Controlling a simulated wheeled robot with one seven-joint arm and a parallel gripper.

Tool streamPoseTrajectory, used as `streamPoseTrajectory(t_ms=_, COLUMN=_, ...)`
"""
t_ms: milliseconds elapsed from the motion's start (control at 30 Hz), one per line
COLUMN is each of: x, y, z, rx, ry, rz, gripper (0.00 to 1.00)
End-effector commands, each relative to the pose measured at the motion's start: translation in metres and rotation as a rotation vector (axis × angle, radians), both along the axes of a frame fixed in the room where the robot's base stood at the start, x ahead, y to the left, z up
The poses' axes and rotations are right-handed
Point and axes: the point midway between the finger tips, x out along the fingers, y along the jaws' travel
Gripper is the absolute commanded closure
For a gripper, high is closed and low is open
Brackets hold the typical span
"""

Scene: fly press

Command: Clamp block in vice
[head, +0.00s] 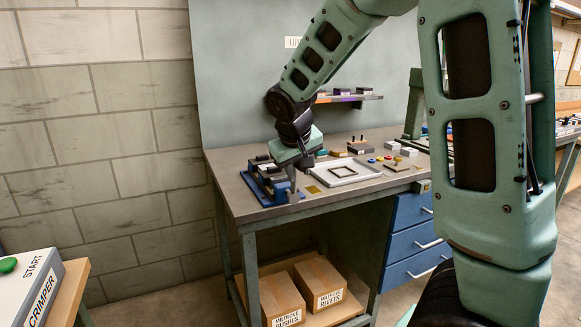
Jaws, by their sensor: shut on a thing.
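The blue vice (272,186) with dark upper parts sits at the front left corner of the grey workbench (232,163). My gripper (294,181) points down at the vice's right side, very close to it. It is shut on a small grey thing, mostly hidden; I cannot tell whether this is the block or a part of the vice. Whether anything sits between the vice jaws is too small to tell. Pale grey blocks (409,152) lie farther right on the bench.
A light tray with a dark square frame (343,171) lies right of my gripper. A yellow plate (313,189) lies at the front edge. Red and blue buttons and a dark block (359,147) stand behind. Boxes (318,282) are on the lower shelf, blue drawers (412,235) at right.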

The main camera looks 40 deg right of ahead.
Motion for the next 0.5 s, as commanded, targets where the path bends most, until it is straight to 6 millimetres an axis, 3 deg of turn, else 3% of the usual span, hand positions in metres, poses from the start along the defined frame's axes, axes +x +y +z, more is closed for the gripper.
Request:
streamPoseTrajectory(t_ms=33, x=-0.003, y=-0.012, z=0.005, rx=0.008, ry=-0.006, rz=-0.016, gripper=1.00)
streamPoseTrajectory(t_ms=500, x=-0.009, y=-0.029, z=-0.005, rx=0.002, ry=0.005, rz=-0.014, gripper=1.00)
